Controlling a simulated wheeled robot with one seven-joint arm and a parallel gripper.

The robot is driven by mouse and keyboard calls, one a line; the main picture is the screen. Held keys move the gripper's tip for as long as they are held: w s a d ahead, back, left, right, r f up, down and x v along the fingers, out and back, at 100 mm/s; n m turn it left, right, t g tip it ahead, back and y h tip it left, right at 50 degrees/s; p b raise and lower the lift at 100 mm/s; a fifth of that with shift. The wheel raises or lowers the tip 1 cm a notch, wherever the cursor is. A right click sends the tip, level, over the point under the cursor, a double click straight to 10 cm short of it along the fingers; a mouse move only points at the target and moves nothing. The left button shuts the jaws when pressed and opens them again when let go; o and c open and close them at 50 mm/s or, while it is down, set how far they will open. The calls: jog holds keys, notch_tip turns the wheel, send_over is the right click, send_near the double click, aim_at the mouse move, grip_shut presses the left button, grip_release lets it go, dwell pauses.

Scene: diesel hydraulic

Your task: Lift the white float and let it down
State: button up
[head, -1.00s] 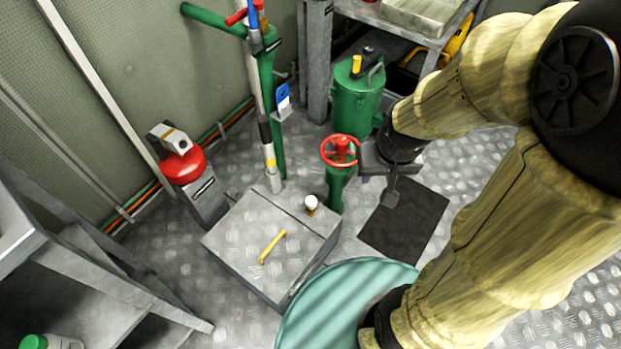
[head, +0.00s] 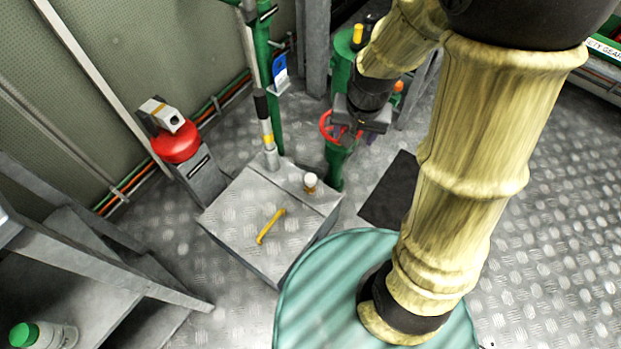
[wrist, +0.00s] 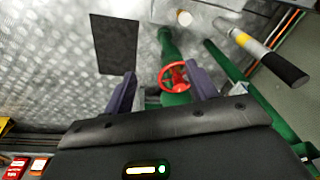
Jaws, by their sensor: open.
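The small white float (head: 310,181) stands at the back right edge of the grey metal box (head: 240,215). It also shows at the top of the wrist view (wrist: 184,17). My gripper (head: 355,130) is above and around the red handwheel (head: 326,126), to the right of and behind the float. In the wrist view my gripper (wrist: 163,88) has its two fingers apart, with the red handwheel (wrist: 172,77) seen between them. Whether the fingers touch the wheel cannot be told. The gripper is apart from the float.
A yellow handle (head: 270,226) lies across the box top. An upright pole with a black grip (head: 261,104) stands behind the box. A red round-topped unit (head: 176,145) is at left. A dark mat (head: 388,190) lies on the floor to the right.

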aim_at(310, 178)
jog(key=w+a+f+m+b, duration=0.1)
jog(key=w+a+f+m, duration=0.1)
jog(key=f, duration=0.4)
jog(key=w+a+f+m+g+b, duration=0.1)
jog(key=w+a+f+m+b, duration=0.1)
jog(key=w+a+f, duration=0.2)
jog(key=a+f, duration=0.3)
jog(key=shift+w+m+g, duration=0.25)
jog(key=shift+m+g, duration=0.05)
jog(key=shift+m, duration=0.1)
jog(key=shift+a+f+b, duration=0.1)
jog(key=shift+b, duration=0.2)
notch_tip(310, 178, down, 17)
jog(key=b, duration=0.9)
jog(key=shift+f, duration=0.2)
